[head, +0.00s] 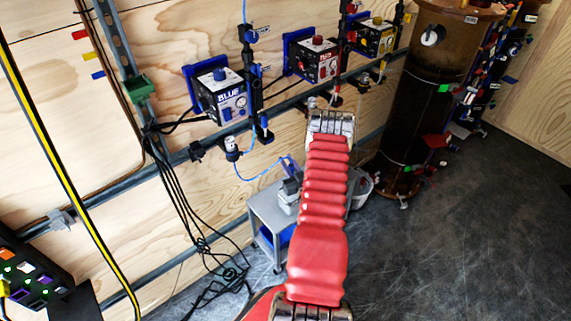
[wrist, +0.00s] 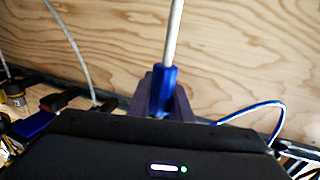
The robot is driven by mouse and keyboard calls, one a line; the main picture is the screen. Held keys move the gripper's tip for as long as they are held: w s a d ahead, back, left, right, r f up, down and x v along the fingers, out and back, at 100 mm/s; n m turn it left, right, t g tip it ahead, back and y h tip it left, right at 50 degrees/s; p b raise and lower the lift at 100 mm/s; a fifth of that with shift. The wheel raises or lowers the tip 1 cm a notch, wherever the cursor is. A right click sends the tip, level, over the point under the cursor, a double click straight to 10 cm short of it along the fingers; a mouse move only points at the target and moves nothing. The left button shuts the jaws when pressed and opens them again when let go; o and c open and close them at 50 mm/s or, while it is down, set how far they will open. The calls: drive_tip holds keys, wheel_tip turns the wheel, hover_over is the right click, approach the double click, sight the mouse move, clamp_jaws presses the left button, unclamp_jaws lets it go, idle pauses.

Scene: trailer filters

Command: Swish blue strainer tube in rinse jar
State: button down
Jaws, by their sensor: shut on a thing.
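In the wrist view a blue tube (wrist: 162,90) with a pale hose rising from its top stands upright between the purplish-blue fingers of my gripper (wrist: 163,98). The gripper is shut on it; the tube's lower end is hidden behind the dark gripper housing. In the head view my gripper (head: 290,166) is small and partly hidden by my red arm, above a small grey table. I cannot tell whether this is the rinse jar.
The grey table (head: 268,212) stands near the plywood wall. A whitish bucket (head: 362,188) is partly hidden right of my arm. Boxes marked BLUE (head: 222,95) and RED (head: 318,60), and a yellow one (head: 376,38), hang above. A brown tank (head: 425,90) stands right. Black cables (head: 185,200) hang left.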

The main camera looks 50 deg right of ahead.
wheel_tip(320, 180, up, 13)
idle(1.8)
drive_tip(key=shift+f, duration=0.15)
idle(0.9)
drive_tip(key=shift+s, duration=0.1)
